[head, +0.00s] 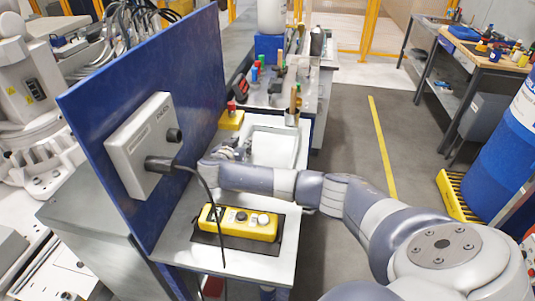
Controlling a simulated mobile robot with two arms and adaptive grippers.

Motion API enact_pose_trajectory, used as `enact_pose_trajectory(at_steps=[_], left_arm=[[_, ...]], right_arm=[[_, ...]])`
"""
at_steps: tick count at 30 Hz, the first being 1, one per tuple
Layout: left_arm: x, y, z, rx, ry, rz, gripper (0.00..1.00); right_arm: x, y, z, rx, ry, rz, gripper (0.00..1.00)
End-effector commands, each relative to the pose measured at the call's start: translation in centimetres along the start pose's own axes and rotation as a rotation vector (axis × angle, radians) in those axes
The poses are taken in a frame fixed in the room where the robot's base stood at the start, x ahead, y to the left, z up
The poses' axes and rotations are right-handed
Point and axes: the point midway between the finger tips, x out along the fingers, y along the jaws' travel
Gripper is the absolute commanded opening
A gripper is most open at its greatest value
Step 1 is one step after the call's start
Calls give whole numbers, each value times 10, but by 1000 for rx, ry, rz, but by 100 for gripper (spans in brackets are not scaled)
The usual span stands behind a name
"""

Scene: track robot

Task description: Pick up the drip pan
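The drip pan appears to be a shallow, light grey rectangular tray (274,147) on the grey work table, beyond my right forearm. My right arm comes in from the lower right and reaches left across the table. My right gripper (234,148) is at the pan's left side, low over the table. The gripper is small and dark here, and I cannot tell whether its fingers are open or shut, or whether they touch the rim. The forearm passes in front of the pan's near edge. My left gripper is not in view.
A yellow control box (238,223) lies on a dark mat on the near table. A blue panel (140,110) with a grey box and hanging black cable stands close on the left. A yellow emergency-stop box (231,120) sits behind the gripper. Blue drum (512,150) at right.

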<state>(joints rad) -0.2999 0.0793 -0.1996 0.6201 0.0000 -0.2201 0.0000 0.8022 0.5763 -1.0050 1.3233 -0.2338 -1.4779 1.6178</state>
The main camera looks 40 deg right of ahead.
Motion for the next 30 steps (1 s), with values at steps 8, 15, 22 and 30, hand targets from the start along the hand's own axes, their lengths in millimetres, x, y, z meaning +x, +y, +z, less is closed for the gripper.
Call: enact_pose_trajectory(at_steps=[8,15,22,30], left_arm=[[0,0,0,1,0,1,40],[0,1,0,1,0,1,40],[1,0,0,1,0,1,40],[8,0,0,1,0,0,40]], right_arm=[[0,0,0,0,0,0,0],[0,0,-2,0,3,0,0],[-3,-1,-7,2,3,-2,0],[-16,-1,-42,6,5,-2,0]])
